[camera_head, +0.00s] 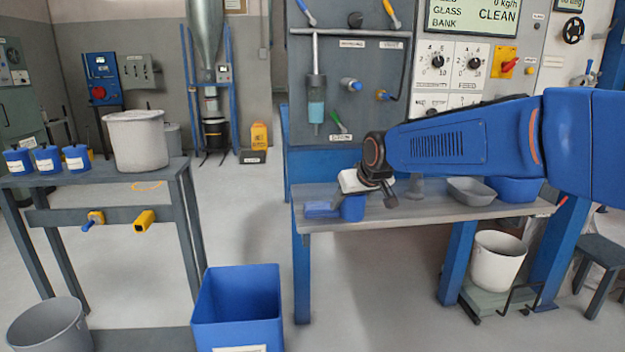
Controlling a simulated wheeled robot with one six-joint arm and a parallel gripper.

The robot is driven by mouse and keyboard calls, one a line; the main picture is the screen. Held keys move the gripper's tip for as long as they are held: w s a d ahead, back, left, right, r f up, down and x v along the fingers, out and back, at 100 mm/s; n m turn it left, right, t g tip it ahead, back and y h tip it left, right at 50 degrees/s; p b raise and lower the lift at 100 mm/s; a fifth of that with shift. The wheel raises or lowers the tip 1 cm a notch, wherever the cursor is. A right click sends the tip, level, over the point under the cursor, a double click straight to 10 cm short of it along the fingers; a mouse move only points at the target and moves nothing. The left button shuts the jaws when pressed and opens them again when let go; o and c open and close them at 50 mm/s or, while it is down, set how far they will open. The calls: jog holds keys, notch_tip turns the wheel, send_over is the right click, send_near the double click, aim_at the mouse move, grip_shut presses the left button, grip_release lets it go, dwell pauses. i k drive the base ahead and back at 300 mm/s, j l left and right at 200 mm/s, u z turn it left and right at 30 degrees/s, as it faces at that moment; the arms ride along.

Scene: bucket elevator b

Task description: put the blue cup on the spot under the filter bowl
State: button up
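A blue cup-like object (352,208) stands on the grey bench top (440,210), near its left end. My gripper (368,196) is directly above and beside it, with a pale part over its top and a dark finger to its right. I cannot tell whether the fingers touch it or are closed on it. The filter bowl (316,103), a clear cylinder with blue liquid, hangs on the grey panel above the bench's left end. No marked spot is clearly visible there.
A grey tray (470,191) and a blue bin (515,189) stand on the bench to the right. Several blue lidded containers, one of them here (47,159), and a grey pot (136,140) stand on the left table. A blue floor bin (238,305) stands in front.

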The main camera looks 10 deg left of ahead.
aim_at(315, 188)
jog(key=i+j, duration=0.3)
jog(key=i, duration=0.15)
jog(key=i+j, duration=0.3)
jog(key=i, duration=0.15)
